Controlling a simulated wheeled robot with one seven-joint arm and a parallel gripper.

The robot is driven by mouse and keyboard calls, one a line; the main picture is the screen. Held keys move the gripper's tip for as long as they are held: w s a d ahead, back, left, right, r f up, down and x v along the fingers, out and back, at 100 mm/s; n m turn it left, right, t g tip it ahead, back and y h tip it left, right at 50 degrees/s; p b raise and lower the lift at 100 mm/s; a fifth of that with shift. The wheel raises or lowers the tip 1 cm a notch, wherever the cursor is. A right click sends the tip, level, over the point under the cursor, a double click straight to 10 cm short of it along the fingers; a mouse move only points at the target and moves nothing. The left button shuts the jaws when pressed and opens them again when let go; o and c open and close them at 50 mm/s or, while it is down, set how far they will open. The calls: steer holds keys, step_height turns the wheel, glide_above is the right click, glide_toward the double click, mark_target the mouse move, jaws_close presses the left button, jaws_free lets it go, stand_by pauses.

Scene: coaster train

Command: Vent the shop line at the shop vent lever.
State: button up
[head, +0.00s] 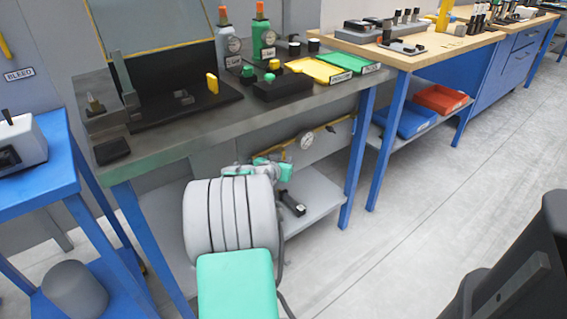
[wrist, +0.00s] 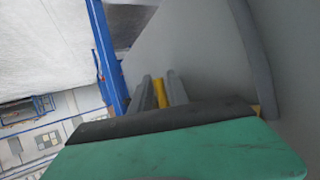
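My arm hides part of this area in the head view. In the wrist view, the two grey fingers of my gripper (wrist: 160,92) stand apart with a yellow bar-like piece (wrist: 160,90) between them. Whether they press on it I cannot tell. The yellow piece may be the vent lever, but no label shows there. My green wrist casing hides its lower part.
The grey bench (head: 200,135) stands above my gripper, with bottles, a black base and green and yellow trays on top. A lower shelf (head: 318,192) and a blue bench leg (head: 357,165) are close by. A blue side table (head: 62,165) stands left. Open floor (head: 420,220) lies to the right.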

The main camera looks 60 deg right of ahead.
steer(key=shift+a+r, duration=0.2)
steer(key=shift+r, duration=0.2)
steer(key=shift+d+f, duration=0.1)
steer(key=shift+f, duration=0.05)
steer(key=shift+c, duration=0.3)
jaws_close()
steer(key=shift+w+f+b, duration=0.1)
steer(key=shift+f+b, duration=0.15)
steer(key=shift+b, duration=0.5)
steer(key=shift+h+b, duration=0.4)
steer(key=shift+b, duration=0.1)
steer(key=shift+d+r, duration=0.1)
steer(key=shift+r, duration=0.3)
steer(key=shift+o, duration=0.3)
jaws_free()
steer(key=shift+f, duration=0.1)
